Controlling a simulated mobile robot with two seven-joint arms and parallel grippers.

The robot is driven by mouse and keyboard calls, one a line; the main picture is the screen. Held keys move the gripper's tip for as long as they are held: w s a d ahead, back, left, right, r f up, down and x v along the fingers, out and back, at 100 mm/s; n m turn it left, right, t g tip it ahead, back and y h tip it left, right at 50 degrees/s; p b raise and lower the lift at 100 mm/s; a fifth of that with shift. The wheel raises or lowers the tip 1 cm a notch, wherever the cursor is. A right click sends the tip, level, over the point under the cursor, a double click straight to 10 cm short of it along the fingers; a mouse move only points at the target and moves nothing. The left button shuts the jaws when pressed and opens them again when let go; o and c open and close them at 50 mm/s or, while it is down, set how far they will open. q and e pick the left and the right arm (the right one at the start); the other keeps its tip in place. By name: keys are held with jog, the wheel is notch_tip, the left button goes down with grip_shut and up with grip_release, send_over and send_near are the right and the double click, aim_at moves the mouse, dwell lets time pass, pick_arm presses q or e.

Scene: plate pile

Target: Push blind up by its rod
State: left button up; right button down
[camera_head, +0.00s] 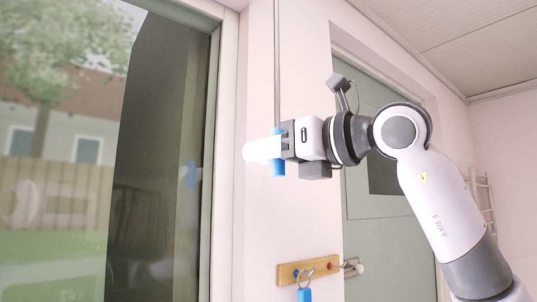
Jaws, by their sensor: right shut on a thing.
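A thin grey rod (277,60) hangs vertically along the pale wall beside the window, from the top of the view down to my right gripper. A blue grip (278,169) is at its lower end. My right gripper (262,151) comes in from the right and is shut on this blue grip; its white fingertips show on the left side of the grip. The blind itself cannot be made out in this view, and the rod's upper end is outside the picture. My left gripper is not in view.
A large window (60,150) fills the left, with faint reflections in its glass. Below my gripper, a wooden key rack (309,269) with a blue-tagged key (304,294) is on the wall. A grey-green door (373,235) stands behind my right arm.

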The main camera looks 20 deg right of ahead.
jog(key=c, duration=1)
grip_release()
jog(key=shift+d+r, duration=0.1)
jog(key=shift+r, duration=0.35)
jog(key=shift+f, duration=0.1)
jog(key=shift+f, duration=0.1)
jog(key=shift+s+d+b, duration=0.2)
jog(key=shift+s+b, duration=0.1)
jog(key=shift+s, duration=0.05)
jog(key=shift+b+v, duration=0.95)
jog(key=shift+v, duration=2.2)
